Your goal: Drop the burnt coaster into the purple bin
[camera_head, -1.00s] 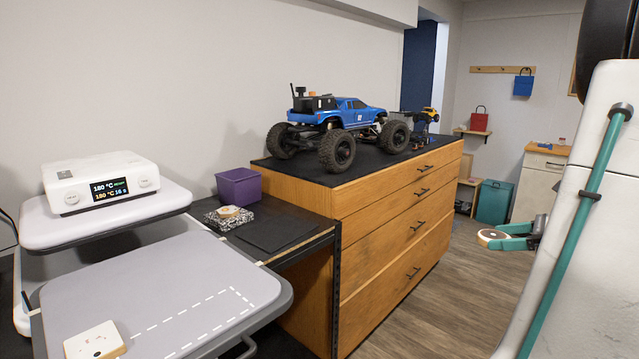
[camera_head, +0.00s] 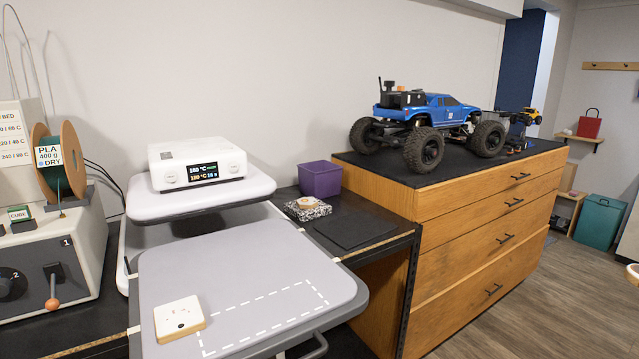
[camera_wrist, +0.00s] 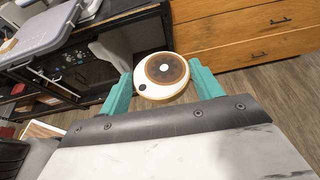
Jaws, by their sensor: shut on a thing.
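The burnt coaster (camera_wrist: 163,76) is round and pale with a wide brown ring and a dark spot near its edge. My gripper (camera_wrist: 162,82) is shut on it, with a teal finger on either side, in the wrist view. In the head view only a sliver of what looks like the coaster (camera_head: 634,273) shows at the right edge; the gripper itself is out of that picture. The purple bin (camera_head: 320,182) stands upright on the black bench against the wall, left of the wooden drawers, well away from the gripper. Its inside is mostly hidden.
A round coaster lies on a speckled block (camera_head: 308,212) before the bin, beside a dark mat (camera_head: 354,229). A square coaster (camera_head: 180,318) lies on the heat press's grey plate (camera_head: 250,272). A blue crawler (camera_head: 430,115) stands on the wooden drawers (camera_head: 480,215).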

